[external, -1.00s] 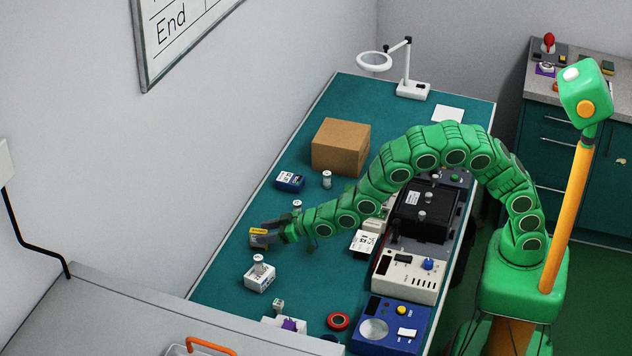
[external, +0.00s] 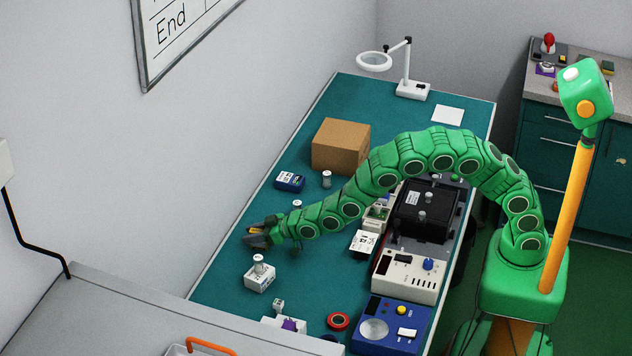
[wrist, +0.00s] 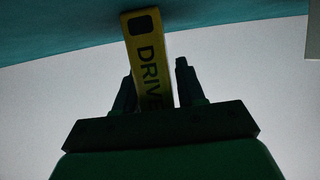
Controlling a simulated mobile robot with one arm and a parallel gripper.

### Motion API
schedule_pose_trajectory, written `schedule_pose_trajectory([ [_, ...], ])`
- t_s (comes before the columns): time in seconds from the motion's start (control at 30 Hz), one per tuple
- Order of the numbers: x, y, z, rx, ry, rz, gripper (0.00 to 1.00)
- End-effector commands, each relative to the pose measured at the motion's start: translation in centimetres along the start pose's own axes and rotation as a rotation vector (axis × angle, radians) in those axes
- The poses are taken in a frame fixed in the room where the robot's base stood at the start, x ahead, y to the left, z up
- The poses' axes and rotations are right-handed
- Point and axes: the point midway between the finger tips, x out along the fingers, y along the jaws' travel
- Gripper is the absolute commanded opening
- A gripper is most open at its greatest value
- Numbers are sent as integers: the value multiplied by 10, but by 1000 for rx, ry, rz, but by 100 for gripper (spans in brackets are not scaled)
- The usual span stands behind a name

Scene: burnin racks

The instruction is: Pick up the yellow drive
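The yellow drive (wrist: 147,55), labelled "DRIVE", stands out between the two fingers of my gripper (wrist: 155,85) in the wrist view. It sits close to the left finger, with a pale gap between it and the right finger. The fingers are open around it. In the external view my gripper (external: 258,237) is low over the left edge of the teal bench (external: 225,278). Only a small yellow strip of the drive (external: 255,230) shows there; the fingers hide the rest.
A white box with a cylinder (external: 260,277) is just below my gripper. A blue drive-like box (external: 290,181) and a cardboard box (external: 341,146) stand farther back. Black and beige equipment (external: 406,275) lines the right side. The wall is close on the left.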

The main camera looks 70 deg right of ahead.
Motion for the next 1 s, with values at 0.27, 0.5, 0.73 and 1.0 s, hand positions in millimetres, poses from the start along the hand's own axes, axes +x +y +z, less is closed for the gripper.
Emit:
schedule_pose_trajectory([
  [0.27,0,0,0,0,0,0,0],
  [0.5,0,0,0,0,0,0,0],
  [0.73,-7,0,-16,0,2,0,0],
  [1.0,-34,1,-40,-1,0,0,0],
])
